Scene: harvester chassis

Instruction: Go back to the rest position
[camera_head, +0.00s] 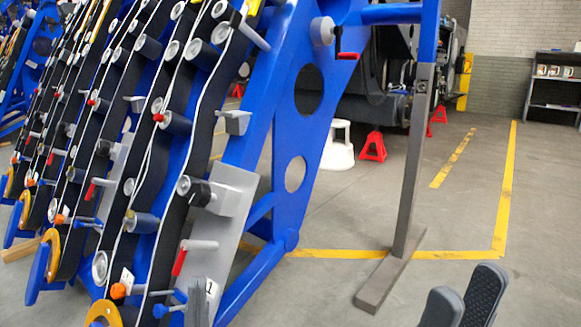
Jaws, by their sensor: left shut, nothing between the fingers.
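My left gripper (199,301) shows at the bottom edge, left of the middle, as grey fingertips close together and empty. It is in front of the lower part of the blue harvester chassis (262,170), near a light grey plate (234,180); I cannot tell whether it touches anything. My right gripper (463,303) shows at the bottom right as two dark ribbed fingers with a gap between them. It is open and empty, over bare floor. The rest of both arms is out of view.
A grey post (411,165) with a flat foot (390,270) stands on the floor right of the chassis. Red stands (373,147) and a white step stool (338,148) are behind. A dark shelf (553,92) stands far right. Floor at right is clear, with yellow lines (505,190).

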